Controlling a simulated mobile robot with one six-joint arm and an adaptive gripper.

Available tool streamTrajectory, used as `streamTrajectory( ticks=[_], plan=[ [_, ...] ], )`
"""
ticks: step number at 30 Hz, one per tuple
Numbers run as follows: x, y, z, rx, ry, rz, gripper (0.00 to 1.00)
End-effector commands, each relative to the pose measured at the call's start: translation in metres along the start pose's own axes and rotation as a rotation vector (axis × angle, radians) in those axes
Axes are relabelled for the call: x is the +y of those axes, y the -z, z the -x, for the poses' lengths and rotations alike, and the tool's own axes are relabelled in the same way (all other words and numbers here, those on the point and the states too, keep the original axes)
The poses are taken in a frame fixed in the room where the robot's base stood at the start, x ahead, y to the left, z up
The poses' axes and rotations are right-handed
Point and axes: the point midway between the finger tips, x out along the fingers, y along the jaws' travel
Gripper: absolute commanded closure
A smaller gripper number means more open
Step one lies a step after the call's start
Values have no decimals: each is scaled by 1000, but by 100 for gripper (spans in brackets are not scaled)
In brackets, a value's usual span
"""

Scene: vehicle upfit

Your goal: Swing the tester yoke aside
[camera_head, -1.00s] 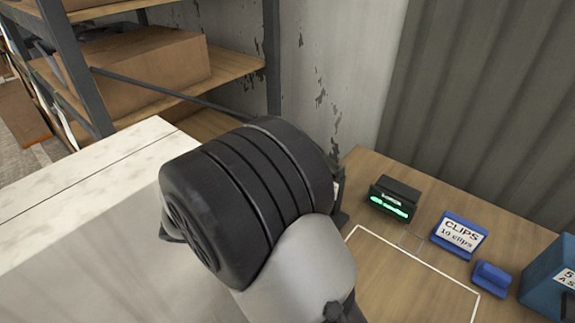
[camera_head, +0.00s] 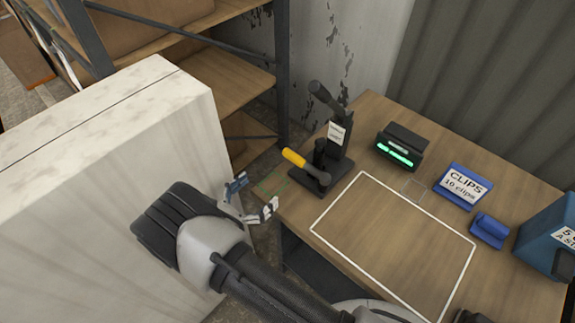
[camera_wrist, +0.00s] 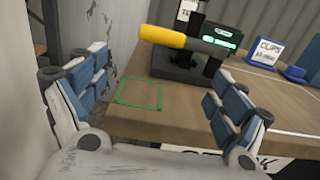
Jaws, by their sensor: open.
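The tester (camera_head: 334,150) is a black stand with a label, on the left part of the wooden table. Its yoke has a yellow handle (camera_head: 294,158) that points left toward the table edge. In the wrist view the yellow handle (camera_wrist: 163,36) lies level across the upper middle, ahead of my gripper. My gripper (camera_head: 254,200) is open and empty, just off the table's left corner and below the handle, apart from it. In the wrist view its blue-padded fingers (camera_wrist: 158,95) stand wide apart, with a green outlined square on the table between them.
The table (camera_head: 390,250) has a white outlined area, a black device (camera_head: 400,147) with a green display, a blue CLIPS holder (camera_head: 463,186), a small blue block (camera_head: 489,230) and a blue bin (camera_head: 549,256). A large white box-like body (camera_head: 150,170) stands left; shelves (camera_head: 232,80) stand behind.

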Motion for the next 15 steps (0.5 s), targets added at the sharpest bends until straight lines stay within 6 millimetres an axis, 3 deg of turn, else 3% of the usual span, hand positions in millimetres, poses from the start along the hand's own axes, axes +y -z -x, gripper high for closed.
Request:
streamTrajectory(
  ticks=[9, 15],
  plan=[
    [-2, 1, -72, 2, 6, 0, 9],
    [-1, 1, -106, 1, 4, -1, 9]
  ],
)
